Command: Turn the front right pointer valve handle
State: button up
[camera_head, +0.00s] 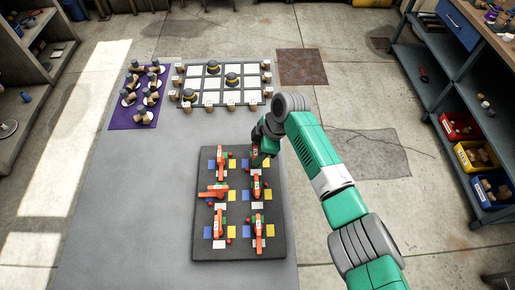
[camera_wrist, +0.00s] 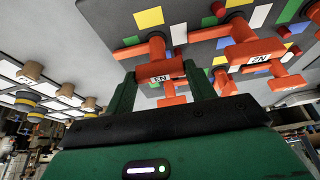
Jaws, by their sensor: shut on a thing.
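A dark valve board (camera_head: 240,250) carries several orange pointer handles in two columns. My gripper (camera_head: 263,148) reaches down over the far right handle (camera_head: 255,157), which it partly hides. In the wrist view, the green fingers of my gripper (camera_wrist: 163,84) stand on either side of this labelled orange handle (camera_wrist: 158,60) and are shut on it. The middle right handle (camera_head: 257,186) and the near right handle (camera_head: 258,233) stand free. The middle left handle (camera_head: 213,191) lies crosswise, while the others point roughly along the board.
Coloured squares and small red knobs surround the handles. Beyond the board lie a game grid (camera_head: 222,85) with yellow-black pieces and a purple mat (camera_head: 120,117) with several pieces. The grey table (camera_head: 140,200) is bare at left. Shelves stand at both sides.

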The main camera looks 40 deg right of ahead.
jog(key=shift+r, duration=0.1)
jog(key=m+p, duration=0.1)
jog(key=p, duration=0.1)
jog(key=m+t+p, duration=0.1)
jog(key=m+p, duration=0.1)
jog(key=shift+a+r+h, duration=0.15)
jog(key=shift+r+h, duration=0.05)
jog(key=shift+h, duration=0.2)
jog(key=m+h+p, duration=0.1)
jog(key=m+p, duration=0.1)
jog(key=m+h+p, duration=0.1)
jog(key=m+p, duration=0.2)
jog(key=shift+s+a+t, duration=0.1)
jog(key=shift+a+t, duration=0.05)
jog(key=shift+t, duration=0.15)
jog(key=m+h+p, duration=0.1)
jog(key=m, duration=0.1)
jog(key=m+p, duration=0.1)
jog(key=m, duration=0.2)
jog(key=shift+a+f+h+p, duration=0.1)
jog(key=shift+f+h+p, duration=0.05)
jog(key=shift+h+p, duration=0.2)
jog(key=shift+f+m+g+h, duration=0.1)
jog(key=shift+m+g+h, duration=0.25)
jog(key=shift+m, duration=0.75)
jog(key=shift+f+m+g+h, duration=0.15)
jog(key=shift+m+h, duration=0.35)
jog(key=shift+m, duration=0.6)
jog(key=shift+r, duration=0.1)
jog(key=o, duration=1)
